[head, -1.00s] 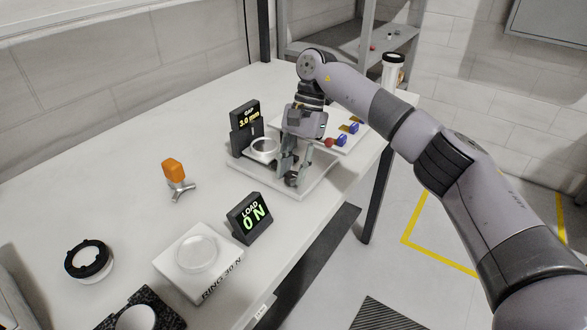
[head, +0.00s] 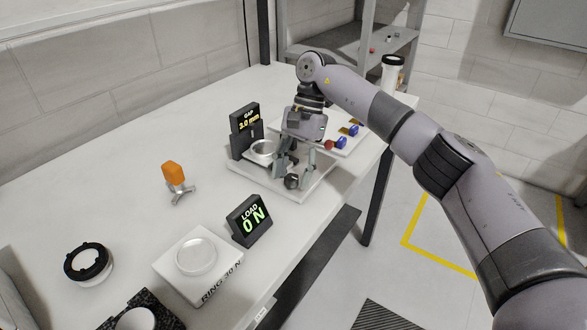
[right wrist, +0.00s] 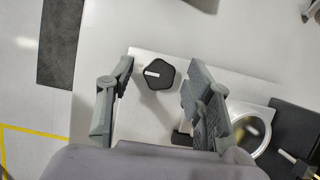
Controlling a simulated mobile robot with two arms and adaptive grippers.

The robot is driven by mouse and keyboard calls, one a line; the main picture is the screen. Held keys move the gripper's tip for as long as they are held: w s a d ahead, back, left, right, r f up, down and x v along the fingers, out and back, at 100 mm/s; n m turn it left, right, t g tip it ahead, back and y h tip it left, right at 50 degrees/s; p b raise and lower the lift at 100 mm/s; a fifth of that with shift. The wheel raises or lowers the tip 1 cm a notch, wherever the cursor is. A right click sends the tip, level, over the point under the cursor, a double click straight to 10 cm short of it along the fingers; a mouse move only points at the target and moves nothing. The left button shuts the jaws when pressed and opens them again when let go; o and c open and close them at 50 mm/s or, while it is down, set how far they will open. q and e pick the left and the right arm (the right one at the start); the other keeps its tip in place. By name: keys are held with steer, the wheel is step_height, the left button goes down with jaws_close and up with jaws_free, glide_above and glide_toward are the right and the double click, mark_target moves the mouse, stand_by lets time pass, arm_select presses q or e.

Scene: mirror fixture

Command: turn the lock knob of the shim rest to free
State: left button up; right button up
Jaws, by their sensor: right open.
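The shim rest (head: 238,164) is a pale base plate carrying a ring (head: 262,149) and a black post under a yellow-lit GAP display (head: 246,117). Its dark knob (head: 292,182) sits near the front corner of the plate. In the right wrist view the knob (right wrist: 158,82) is five-sided with a white mark at its upper left. My right gripper (head: 296,171) is open, with a finger on either side of the knob and a visible gap to each. The right wrist view shows the same fingers (right wrist: 157,68). My left gripper is out of view.
A LOAD display reading 0 N (head: 249,219) and a white RING 30 N block (head: 198,266) stand in front. An orange-topped tripod piece (head: 175,180) is to the left. Behind the gripper, a white tray (head: 350,142) holds blue and red pieces.

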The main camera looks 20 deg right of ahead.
steer(key=v, duration=1.2)
stand_by(0.3)
